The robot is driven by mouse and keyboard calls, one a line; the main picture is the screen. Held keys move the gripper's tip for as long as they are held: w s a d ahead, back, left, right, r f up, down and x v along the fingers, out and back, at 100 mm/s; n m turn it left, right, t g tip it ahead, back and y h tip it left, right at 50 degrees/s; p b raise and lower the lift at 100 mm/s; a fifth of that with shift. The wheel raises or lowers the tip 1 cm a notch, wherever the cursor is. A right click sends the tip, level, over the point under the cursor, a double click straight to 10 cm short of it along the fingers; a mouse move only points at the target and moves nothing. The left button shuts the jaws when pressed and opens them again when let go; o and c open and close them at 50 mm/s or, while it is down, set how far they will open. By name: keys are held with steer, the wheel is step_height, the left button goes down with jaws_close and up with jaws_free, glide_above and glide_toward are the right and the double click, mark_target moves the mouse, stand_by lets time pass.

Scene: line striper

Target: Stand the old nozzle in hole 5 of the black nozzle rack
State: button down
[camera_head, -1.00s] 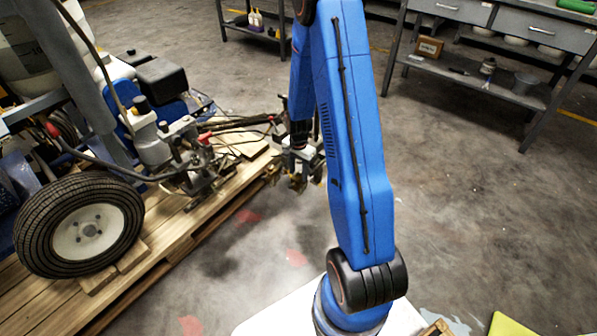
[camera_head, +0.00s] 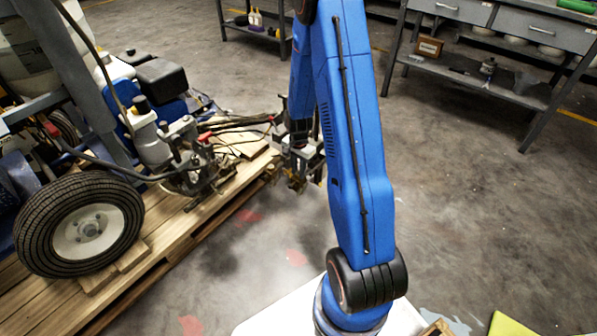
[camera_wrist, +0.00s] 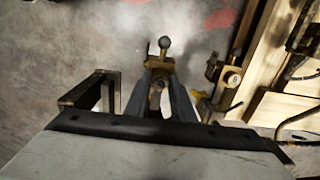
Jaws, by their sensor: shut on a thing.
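My gripper (camera_wrist: 160,92) is shut on a small brass piece with a round grey knob, which I take to be the old nozzle (camera_wrist: 161,66). It sits between the fingertips in the wrist view, over open floor. The fingers cover its lower part. In the head view my gripper (camera_head: 300,172) hangs beside the pallet's far right corner, partly behind my own arm, and the held piece is too small to make out. I cannot make out the black nozzle rack or its holes in either view.
The line striper (camera_head: 160,130), with a large tyre (camera_head: 78,225), stands on a wooden pallet (camera_head: 190,225) at the left. A brass fitting (camera_wrist: 231,77) is close right of my gripper. A grey workbench (camera_head: 480,80) stands at the back right. The middle floor is clear.

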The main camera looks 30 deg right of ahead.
steer(key=shift+r, duration=0.6)
steer(key=shift+r, duration=2.55)
